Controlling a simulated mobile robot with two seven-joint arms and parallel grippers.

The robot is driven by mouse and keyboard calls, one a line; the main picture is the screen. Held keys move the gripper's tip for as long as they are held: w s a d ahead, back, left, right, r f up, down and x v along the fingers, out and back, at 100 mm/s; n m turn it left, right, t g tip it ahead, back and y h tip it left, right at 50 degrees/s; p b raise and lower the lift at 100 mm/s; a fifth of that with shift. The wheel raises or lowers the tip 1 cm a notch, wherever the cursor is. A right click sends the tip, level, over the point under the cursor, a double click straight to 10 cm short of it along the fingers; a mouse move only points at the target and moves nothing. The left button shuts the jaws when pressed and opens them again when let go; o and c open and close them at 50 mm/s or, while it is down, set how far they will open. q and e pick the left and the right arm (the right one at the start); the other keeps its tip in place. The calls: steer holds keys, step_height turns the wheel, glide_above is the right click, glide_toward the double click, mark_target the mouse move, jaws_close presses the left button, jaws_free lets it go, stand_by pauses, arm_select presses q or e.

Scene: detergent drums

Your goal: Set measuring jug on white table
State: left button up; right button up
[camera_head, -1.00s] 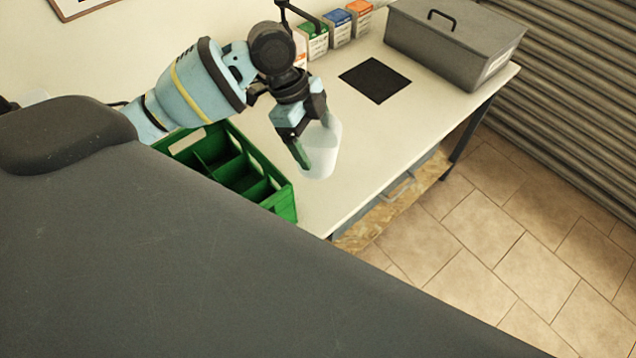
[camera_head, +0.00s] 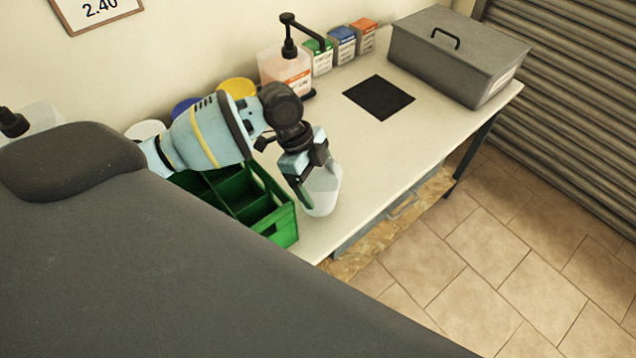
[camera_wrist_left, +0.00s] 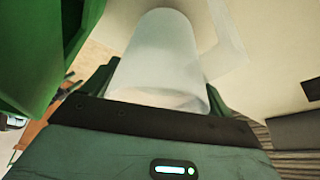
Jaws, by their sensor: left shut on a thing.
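The measuring jug (camera_head: 323,190) is a translucent whitish cup over the front part of the white table (camera_head: 375,150), just right of the green crate. My left gripper (camera_head: 308,192) is shut on the jug from its left side. In the left wrist view the jug (camera_wrist_left: 165,60) fills the middle between the fingers, with its handle at the right. I cannot tell whether the jug's base touches the table. My right gripper is not in view.
A green divided crate (camera_head: 275,222) stands close left of the jug. A pump bottle (camera_head: 285,72), several small boxes (camera_head: 343,45), a black mat (camera_head: 379,97) and a grey lidded box (camera_head: 455,58) stand farther back. Bare tabletop lies between jug and mat.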

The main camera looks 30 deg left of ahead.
arm_select(q)
steer(key=shift+f, duration=0.75)
steer(key=shift+f, duration=0.15)
steer(key=o, duration=1.3)
steer(key=v, duration=1.2)
steer(key=shift+p, duration=0.3)
steer(key=shift+d, duration=0.15)
